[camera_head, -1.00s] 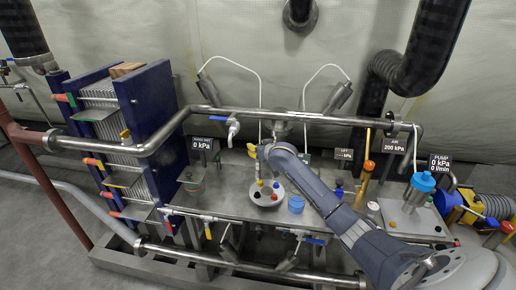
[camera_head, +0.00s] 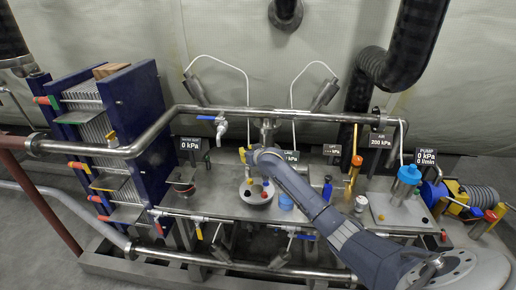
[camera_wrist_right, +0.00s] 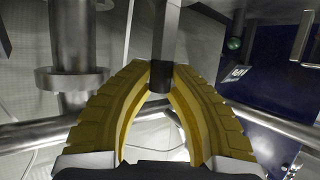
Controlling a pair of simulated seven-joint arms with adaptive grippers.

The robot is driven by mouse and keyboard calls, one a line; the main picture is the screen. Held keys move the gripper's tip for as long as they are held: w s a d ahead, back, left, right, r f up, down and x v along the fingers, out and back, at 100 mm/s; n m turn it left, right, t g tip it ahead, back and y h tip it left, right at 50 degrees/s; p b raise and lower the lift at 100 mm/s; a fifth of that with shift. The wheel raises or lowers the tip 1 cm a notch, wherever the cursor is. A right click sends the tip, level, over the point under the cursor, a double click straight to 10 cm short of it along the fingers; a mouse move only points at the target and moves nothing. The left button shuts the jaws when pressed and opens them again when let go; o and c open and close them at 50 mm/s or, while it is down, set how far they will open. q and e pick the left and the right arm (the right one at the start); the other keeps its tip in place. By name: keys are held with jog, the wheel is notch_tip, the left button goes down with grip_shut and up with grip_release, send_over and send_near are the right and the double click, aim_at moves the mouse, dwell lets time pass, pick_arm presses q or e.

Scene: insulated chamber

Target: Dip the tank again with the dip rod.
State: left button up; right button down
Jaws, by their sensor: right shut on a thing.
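My right gripper (camera_head: 243,155) reaches in from the right and hangs above the steel bench, just over a round pale vessel (camera_head: 245,199) with small coloured knobs on it. The rod's blunt end shows between the fingertips. In the head view the rod is too small or hidden to make out, and I cannot tell whether the round vessel is the tank. My left gripper is not in view.
A steel pipe (camera_head: 330,118) crosses behind my gripper. A blue plate stack (camera_head: 138,110) stands at the left. A blue-capped container (camera_head: 408,174) and the pump (camera_head: 452,195) stand at the right.

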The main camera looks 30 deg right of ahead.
jog(key=shift+d, duration=0.1)
jog(key=c, duration=1.3)
grip_release()
jog(key=shift+w+f, duration=0.1)
jog(key=shift+o, duration=0.2)
jog(key=v, duration=1.2)
jog(key=shift+o, duration=0.3)
